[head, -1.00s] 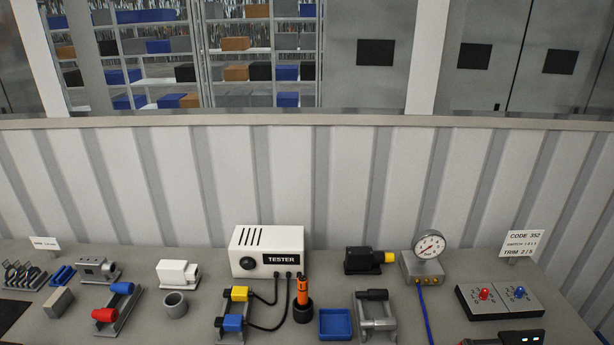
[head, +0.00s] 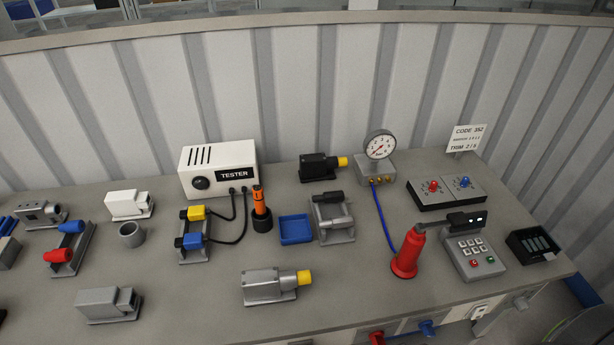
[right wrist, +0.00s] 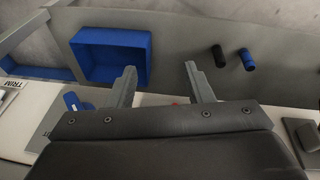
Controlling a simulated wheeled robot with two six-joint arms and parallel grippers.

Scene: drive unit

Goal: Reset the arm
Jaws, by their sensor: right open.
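My right gripper (right wrist: 160,67) shows in the right wrist view with its two grey fingers wide apart and nothing between the tips. A blue open bin (right wrist: 115,56) lies beyond the left finger. A small bit of red shows behind the gripper body, too little to identify. I cannot make out either gripper in the head view, and my left gripper is in no view.
Bare bench lies at the front middle.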

